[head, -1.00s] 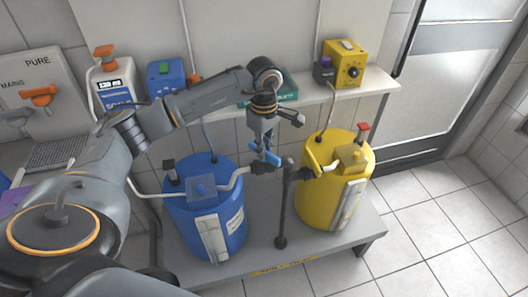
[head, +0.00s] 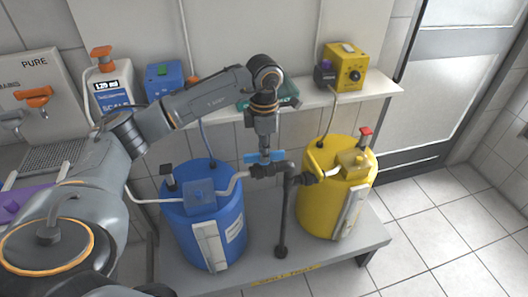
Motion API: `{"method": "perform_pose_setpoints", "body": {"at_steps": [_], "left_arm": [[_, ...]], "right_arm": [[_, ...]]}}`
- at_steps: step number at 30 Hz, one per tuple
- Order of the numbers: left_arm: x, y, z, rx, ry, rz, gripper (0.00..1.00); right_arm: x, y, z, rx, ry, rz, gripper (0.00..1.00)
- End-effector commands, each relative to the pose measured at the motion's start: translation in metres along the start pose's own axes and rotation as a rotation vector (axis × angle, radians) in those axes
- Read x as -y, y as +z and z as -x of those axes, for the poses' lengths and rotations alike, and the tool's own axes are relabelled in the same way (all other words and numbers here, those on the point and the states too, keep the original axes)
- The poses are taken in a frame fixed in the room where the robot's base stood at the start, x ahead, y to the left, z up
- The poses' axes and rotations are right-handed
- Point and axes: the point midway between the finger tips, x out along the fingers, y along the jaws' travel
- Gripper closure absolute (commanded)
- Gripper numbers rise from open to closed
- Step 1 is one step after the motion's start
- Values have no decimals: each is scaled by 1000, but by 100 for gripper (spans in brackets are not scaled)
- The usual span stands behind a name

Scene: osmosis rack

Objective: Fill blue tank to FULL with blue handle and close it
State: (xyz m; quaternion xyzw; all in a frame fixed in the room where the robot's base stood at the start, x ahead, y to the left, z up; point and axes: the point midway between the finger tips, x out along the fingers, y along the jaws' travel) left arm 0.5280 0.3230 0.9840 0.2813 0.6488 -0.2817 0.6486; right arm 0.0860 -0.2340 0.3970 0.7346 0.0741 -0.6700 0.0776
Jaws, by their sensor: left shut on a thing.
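The blue tank (head: 228,222) stands on the grey low stand, with a white gauge strip (head: 211,247) on its front. I cannot read its level at this size. The blue handle (head: 252,158) sits on the dark pipe valve between the two tanks and lies roughly left to right in the picture. My left gripper (head: 265,153) points down onto the blue handle from above and is shut on it. Its fingers partly cover the handle's middle. My right gripper is not in view.
The yellow tank (head: 325,212) stands to the right on the same stand (head: 340,250). A dark upright pipe (head: 283,222) rises between the tanks. A shelf behind holds a yellow box (head: 345,66) and a blue box (head: 163,82). Tiled floor on the right is clear.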

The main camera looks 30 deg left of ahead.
Motion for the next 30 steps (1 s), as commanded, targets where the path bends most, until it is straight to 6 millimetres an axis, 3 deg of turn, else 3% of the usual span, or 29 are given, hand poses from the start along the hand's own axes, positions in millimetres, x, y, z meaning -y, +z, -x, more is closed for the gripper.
{"method": "perform_pose_setpoints", "body": {"at_steps": [9,25,26,27,29,30], "left_arm": [[-1,0,1,1,2,116,100],[-1,0,2,2,3,138,100],[-1,0,2,2,3,138,84],[-1,0,2,2,3,138,76],[-1,0,1,2,3,137,65],[-1,0,1,1,2,137,65]], "right_arm": [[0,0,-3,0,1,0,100],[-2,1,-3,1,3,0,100],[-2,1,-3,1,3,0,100],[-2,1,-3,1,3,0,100],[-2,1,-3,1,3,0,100],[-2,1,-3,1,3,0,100]]}}
